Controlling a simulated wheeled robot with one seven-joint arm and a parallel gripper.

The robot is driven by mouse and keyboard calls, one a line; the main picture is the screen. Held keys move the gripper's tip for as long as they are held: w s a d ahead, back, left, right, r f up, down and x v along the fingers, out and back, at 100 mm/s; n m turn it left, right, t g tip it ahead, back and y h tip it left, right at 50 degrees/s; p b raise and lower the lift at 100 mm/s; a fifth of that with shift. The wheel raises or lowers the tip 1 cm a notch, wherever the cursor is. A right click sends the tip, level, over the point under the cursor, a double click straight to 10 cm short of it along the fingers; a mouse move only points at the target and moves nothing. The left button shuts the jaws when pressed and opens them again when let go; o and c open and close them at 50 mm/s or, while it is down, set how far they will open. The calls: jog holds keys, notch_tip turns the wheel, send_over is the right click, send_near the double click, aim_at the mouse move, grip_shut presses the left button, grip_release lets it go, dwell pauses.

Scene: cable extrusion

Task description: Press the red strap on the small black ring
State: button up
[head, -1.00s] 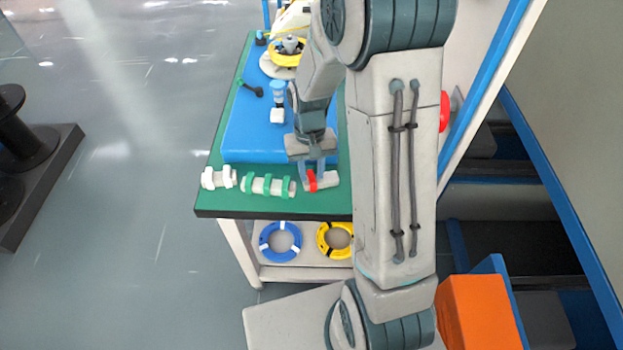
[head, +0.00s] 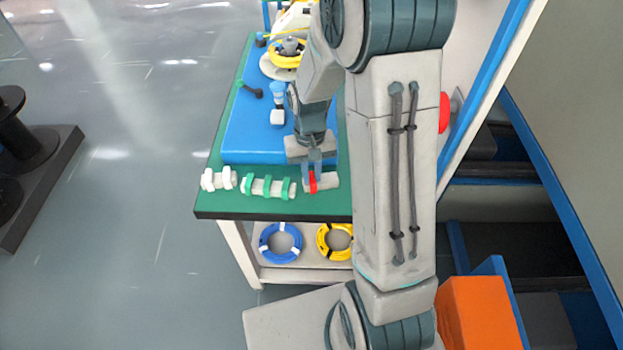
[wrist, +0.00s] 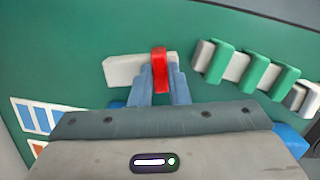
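The red strap (head: 313,183) sits around a short pale bar (head: 326,181) near the front edge of the green table. It also shows in the wrist view (wrist: 159,68), standing across the pale bar (wrist: 122,71). My gripper (wrist: 161,80) has its two blue-grey fingers close on either side of the strap and looks shut on it. The strap still appears to be at the bar; I cannot tell whether it is lifted. I cannot make out a small black ring for certain in either view.
A bar with green straps (head: 268,187) and one with white straps (head: 218,180) lie to the left. The blue machine top (head: 250,135) is behind. A yellow coil (head: 285,55) sits at the back. Blue (head: 280,242) and yellow (head: 336,240) coils lie on the lower shelf.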

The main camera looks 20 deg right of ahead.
notch_tip(320, 180, up, 8)
jog(key=p, duration=0.6)
dwell(0.4)
